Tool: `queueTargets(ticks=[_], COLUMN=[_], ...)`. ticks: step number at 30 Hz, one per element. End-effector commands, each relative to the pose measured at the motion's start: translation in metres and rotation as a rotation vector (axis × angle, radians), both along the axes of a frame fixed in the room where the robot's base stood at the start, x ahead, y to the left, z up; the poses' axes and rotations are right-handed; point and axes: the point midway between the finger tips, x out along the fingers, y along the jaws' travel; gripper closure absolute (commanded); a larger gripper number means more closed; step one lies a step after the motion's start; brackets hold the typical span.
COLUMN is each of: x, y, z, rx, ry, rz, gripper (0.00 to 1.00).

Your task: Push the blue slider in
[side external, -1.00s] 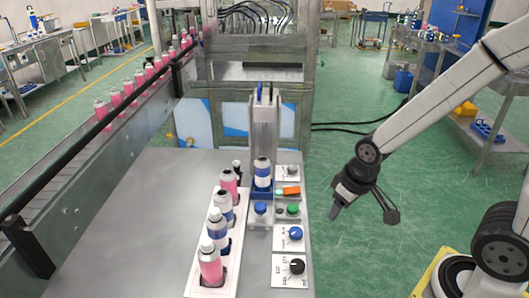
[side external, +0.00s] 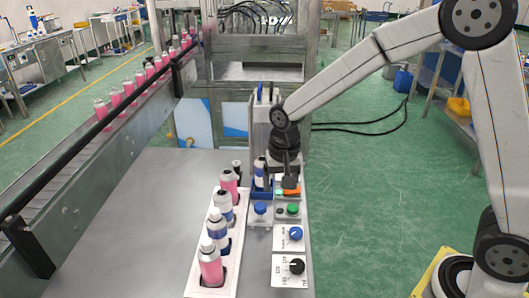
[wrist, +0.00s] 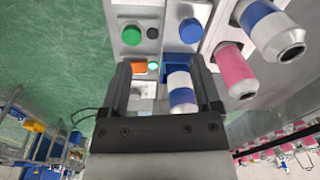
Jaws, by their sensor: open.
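The blue slider (side external: 261,195) is a small blue holder on the crimping station at the table's right edge. It also shows in the wrist view (wrist: 170,59). A blue-and-white can (side external: 260,174) stands upright in it. In the wrist view this can (wrist: 180,90) lies between my finger lines, nearer the right finger. My gripper (side external: 281,184) is pointed down over the station beside the can, with its fingers apart. It also shows open in the wrist view (wrist: 160,66). Whether a finger touches the can or slider cannot be told.
A white rack (side external: 213,272) with several pink and blue cans stands to the left.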

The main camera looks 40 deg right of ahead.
Motion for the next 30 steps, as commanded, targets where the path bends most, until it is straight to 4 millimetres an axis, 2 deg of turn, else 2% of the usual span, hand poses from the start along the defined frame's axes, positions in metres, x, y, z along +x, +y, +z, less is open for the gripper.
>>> queueTargets(ticks=[3,9,22,30], x=[0.020,0.038,0.041,0.041], y=[0.013,0.025,0.027,0.027], z=[-0.001,-0.001,-0.006,-0.031], rx=[0.002,0.000,-0.001,-0.002], ry=[0.029,0.057,0.064,0.066], rz=[-0.091,-0.192,-0.216,-0.216], gripper=[0.19,0.19,0.19,0.19])
